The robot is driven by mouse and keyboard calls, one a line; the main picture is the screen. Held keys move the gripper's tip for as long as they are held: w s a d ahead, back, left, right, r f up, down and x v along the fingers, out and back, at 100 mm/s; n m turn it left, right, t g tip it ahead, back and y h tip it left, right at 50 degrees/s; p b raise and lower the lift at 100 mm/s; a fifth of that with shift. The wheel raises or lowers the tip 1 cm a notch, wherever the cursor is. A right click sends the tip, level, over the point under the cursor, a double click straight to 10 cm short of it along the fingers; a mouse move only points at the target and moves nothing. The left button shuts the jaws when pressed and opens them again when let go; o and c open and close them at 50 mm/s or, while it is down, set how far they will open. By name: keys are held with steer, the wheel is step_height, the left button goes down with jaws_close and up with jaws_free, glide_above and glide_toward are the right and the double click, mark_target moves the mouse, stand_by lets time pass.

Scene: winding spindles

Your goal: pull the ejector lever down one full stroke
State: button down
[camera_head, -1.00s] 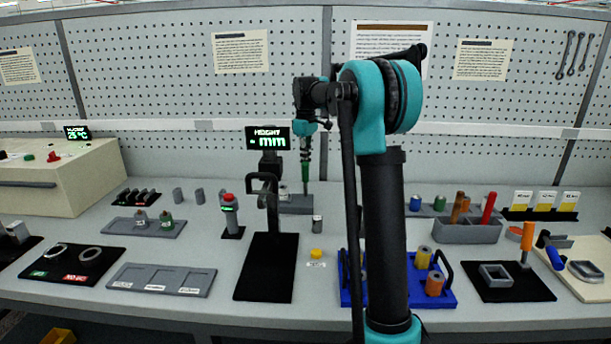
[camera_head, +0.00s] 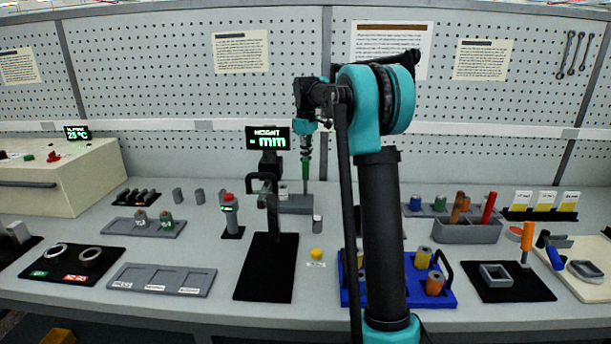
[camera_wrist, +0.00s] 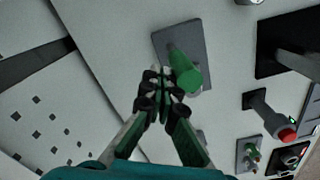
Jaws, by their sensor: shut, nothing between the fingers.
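The ejector lever, with a green handle (camera_wrist: 185,68), stands over a grey base plate (camera_wrist: 205,40) in the wrist view. In the head view the grey base (camera_head: 296,204) sits at the back of the bench, behind the height gauge, with the green handle (camera_head: 306,158) above it. My gripper (camera_wrist: 160,74) is shut and empty. Its fingertips lie right beside the green handle in the wrist view; whether they touch it I cannot tell. In the head view my gripper (camera_head: 305,148) points down at the handle's top, and the fingertips are hard to separate from it.
The height gauge (camera_head: 268,195) stands in front of the lever on a black mat (camera_head: 266,268). A red-topped device (camera_head: 229,212) is to the left. A blue tray (camera_head: 447,297) and a grey bin (camera_head: 468,232) are to the right. The pegboard wall (camera_head: 160,80) is behind.

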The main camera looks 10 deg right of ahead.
steer(key=shift+w, duration=0.15)
steer(key=shift+w+d+f, duration=0.1)
steer(key=shift+w, duration=0.6)
step_height(320, 180, up, 9)
steer(key=w, duration=0.1)
steer(key=shift+d, duration=0.15)
stand_by(0.6)
steer(key=shift+s+f, duration=0.15)
